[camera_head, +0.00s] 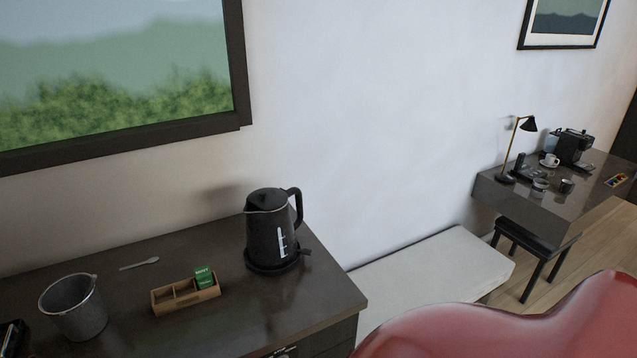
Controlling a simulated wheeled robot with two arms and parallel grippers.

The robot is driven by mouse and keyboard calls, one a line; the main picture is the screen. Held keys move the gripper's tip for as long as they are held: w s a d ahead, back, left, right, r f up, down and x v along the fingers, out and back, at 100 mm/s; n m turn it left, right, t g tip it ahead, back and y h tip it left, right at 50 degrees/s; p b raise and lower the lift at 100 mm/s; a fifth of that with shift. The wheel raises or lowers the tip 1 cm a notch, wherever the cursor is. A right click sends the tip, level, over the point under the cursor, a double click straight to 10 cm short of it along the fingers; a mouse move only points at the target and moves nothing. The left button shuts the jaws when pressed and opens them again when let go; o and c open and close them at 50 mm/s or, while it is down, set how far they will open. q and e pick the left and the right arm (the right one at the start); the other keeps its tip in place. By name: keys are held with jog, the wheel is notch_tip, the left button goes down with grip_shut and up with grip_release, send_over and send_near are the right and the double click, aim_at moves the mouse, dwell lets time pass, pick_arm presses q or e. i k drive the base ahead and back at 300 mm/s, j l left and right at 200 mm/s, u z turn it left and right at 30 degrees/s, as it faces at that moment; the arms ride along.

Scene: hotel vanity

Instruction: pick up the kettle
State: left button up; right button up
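A black kettle (269,229) stands upright on its dark round base (271,266) near the right end of the dark vanity top (225,318). Its handle (297,205) is on the right side as seen here, and a light level window shows on its body. Neither of my grippers is in view, and nothing is touching the kettle.
A wooden tray (184,296) with a green packet (205,277), a spoon (139,264) and a grey bucket (74,308) are left of the kettle. A white bench (430,272) and a second desk (552,197) stand at right. A red glossy shape (510,325) fills the lower right.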

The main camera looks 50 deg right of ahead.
aim_at(272, 244)
jog(key=z, duration=1.35)
